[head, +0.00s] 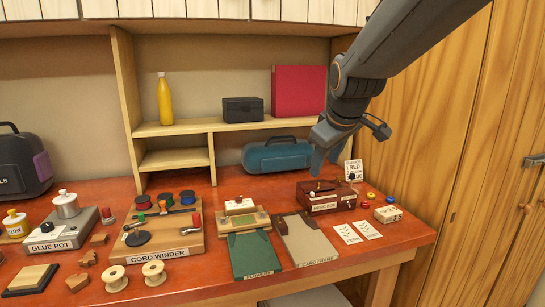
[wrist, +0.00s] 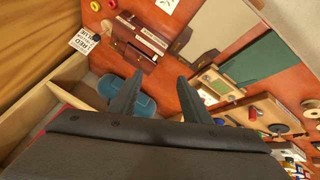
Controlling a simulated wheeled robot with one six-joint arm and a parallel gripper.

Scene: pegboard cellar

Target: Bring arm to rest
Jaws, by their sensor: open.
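My arm comes in from the upper right of the head view and ends in my gripper (head: 322,158), which hangs above the back right part of the red-brown workbench (head: 205,255). In the wrist view the two dark fingers of my gripper (wrist: 158,98) stand apart with nothing between them. A brown wooden box (head: 318,198) with a label stands on the bench just below and in front of the gripper, apart from it. It also shows in the wrist view (wrist: 135,42). A teal case (head: 275,156) lies left of the gripper under the shelf.
A wooden shelf (head: 180,126) behind holds a yellow bottle (head: 164,100), a dark box (head: 242,110) and a red binder (head: 299,92). The card frame (head: 308,240), cord winder (head: 165,240) and glue pot (head: 65,232) crowd the bench. A wooden door (head: 455,130) is at right.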

